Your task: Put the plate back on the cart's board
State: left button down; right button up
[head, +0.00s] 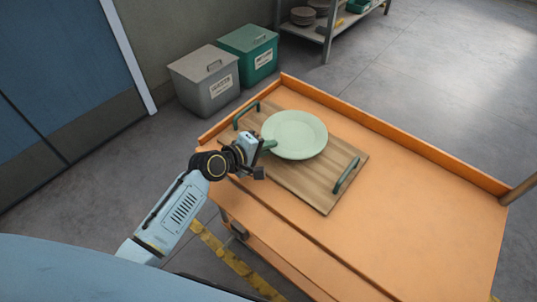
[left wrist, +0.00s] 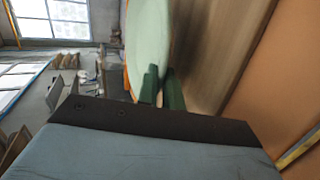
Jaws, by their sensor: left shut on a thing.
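The pale green plate (head: 299,132) is over the far part of the wooden board (head: 318,192), which has two green handles and lies on the orange cart (head: 420,205). My left gripper (head: 268,146) is shut on the near left rim of the plate. In the left wrist view, the plate (left wrist: 150,40) runs down to the green fingers (left wrist: 162,88), and a gap shows between it and the board (left wrist: 222,45). I cannot tell whether its far edge touches the board. My right gripper is not in view.
The cart has a raised lip (head: 395,133) along its far side, and its right part is bare. A grey bin (head: 205,82) and a green bin (head: 250,55) stand on the floor behind it. A shelf (head: 327,30) with stacked dishes is at the back.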

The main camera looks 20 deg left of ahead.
pick_arm(q)
jog(key=shift+f+b, duration=0.3)
jog(key=shift+f, duration=0.95)
jog(key=shift+r, duration=0.1)
jog(key=c, duration=1.8)
grip_release()
jog(key=shift+f, duration=0.2)
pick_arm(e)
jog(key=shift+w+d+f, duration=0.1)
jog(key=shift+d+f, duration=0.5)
